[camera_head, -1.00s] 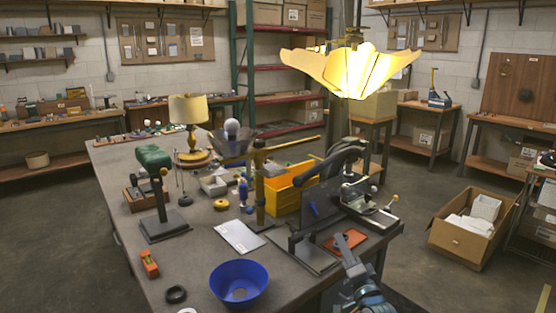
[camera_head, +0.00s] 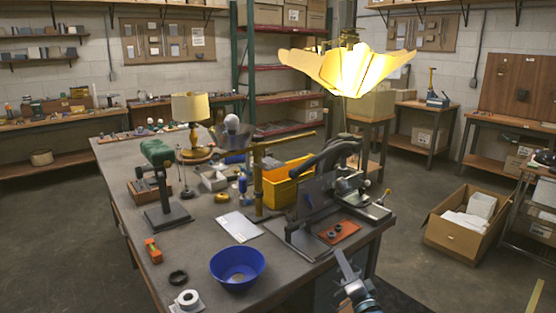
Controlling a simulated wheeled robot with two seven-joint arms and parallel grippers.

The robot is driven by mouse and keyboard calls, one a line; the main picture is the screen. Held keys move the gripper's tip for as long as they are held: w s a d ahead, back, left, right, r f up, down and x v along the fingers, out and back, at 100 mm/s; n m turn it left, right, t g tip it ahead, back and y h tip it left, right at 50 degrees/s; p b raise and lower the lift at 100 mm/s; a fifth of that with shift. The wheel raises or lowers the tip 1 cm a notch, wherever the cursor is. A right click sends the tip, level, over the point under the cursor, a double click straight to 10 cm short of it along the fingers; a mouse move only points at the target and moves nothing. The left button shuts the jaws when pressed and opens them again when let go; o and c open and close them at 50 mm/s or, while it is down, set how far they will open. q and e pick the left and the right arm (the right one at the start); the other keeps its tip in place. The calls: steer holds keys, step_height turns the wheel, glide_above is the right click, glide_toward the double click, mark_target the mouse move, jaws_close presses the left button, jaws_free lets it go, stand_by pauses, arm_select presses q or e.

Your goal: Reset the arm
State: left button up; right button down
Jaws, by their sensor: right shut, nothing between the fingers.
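My right gripper (camera_head: 344,262) is at the bottom, right of the middle, and points up toward the front edge of the workbench (camera_head: 200,245). It is shut with nothing between its fingers and looks to be off the bench's front right corner. It is apart from the orange-red tray (camera_head: 338,232), which lies on the bench with small dark round parts on it. My left gripper is not in view. A lit lamp with a petal-like shade (camera_head: 350,70) hangs above the right end of the bench.
A black press-like tool (camera_head: 325,190) and a yellow bin (camera_head: 285,182) stand beyond the tray. A blue bowl (camera_head: 238,266) and a white tape roll (camera_head: 187,299) sit near the front edge. An open cardboard box (camera_head: 465,222) is on the floor at right.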

steer(key=s+f+n+g, duration=0.2)
steer(key=s+f, duration=0.5)
steer(key=f, duration=0.4)
steer(key=s+f+n+g+h, duration=0.1)
steer(key=s+f+n+g, duration=0.1)
steer(key=s+f, duration=0.65)
steer(key=s+f+n+g, duration=0.2)
steer(key=s+f, duration=0.2)
steer(key=f, duration=1)
steer(key=s+f+n+g, duration=0.2)
steer(key=s+f, duration=0.5)
steer(key=s, duration=0.4)
steer(key=s+a+f+n+g, duration=0.1)
steer(key=s+f+n+g, duration=0.1)
steer(key=s+f, duration=0.5)
steer(key=s+a+f+n+g+h, duration=0.1)
steer(key=s+f, duration=0.6)
steer(key=s, duration=0.7)
steer(key=shift+s+n+g, duration=0.4)
steer(key=shift+n+g, duration=0.1)
steer(key=shift+g, duration=0.2)
